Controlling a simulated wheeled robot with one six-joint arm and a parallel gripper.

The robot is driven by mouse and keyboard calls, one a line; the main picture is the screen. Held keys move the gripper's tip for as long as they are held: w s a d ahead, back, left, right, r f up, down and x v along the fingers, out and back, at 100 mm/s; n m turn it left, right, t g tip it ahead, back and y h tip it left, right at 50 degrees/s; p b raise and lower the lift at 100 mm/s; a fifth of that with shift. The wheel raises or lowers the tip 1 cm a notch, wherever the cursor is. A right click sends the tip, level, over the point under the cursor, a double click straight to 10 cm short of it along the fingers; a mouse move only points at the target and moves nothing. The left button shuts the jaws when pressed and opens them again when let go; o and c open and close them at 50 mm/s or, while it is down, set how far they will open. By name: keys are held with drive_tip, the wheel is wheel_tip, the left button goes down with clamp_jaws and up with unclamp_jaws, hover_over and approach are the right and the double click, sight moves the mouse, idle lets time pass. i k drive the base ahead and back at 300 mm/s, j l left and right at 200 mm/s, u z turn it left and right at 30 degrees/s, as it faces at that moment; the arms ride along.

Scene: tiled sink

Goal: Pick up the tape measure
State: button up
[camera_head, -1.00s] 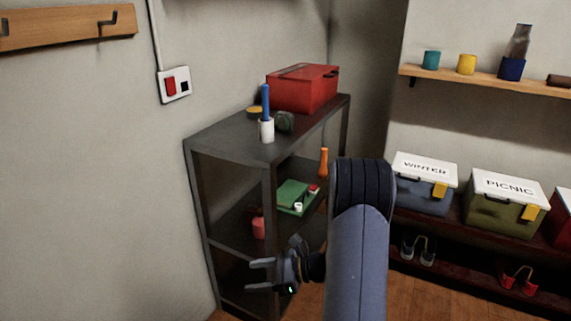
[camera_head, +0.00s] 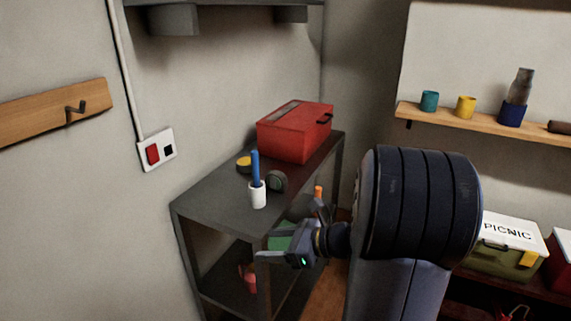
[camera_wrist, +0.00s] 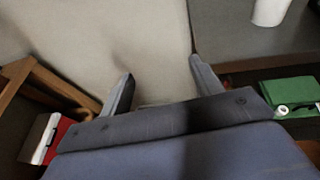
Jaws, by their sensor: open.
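No object can be named the tape measure with certainty. A dark grey-green rounded object (camera_head: 277,181) stands on the shelf unit's top, right of a white cup, and may be it. A small yellow and black round item (camera_head: 244,163) lies farther back, near the wall. My gripper (camera_head: 268,246) is in front of the shelf unit, lower than and near the front edge of its top, and apart from both items. In the wrist view its two fingers (camera_wrist: 160,70) are spread with nothing between them. Neither round item can be made out there.
On the grey shelf unit (camera_head: 215,200) stand a white cup (camera_head: 257,197) holding a blue stick and a red toolbox (camera_head: 294,134). A green item (camera_wrist: 287,92) lies on a lower shelf. A wall shelf (camera_head: 480,124) holds cups at the right. A dark ledge overhangs the unit.

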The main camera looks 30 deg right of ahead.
sight(276, 181)
drive_tip(key=i+l+z, duration=0.1)
drive_tip(key=i+l, duration=0.2)
drive_tip(key=i+l+z, duration=0.15)
drive_tip(key=i, duration=0.3)
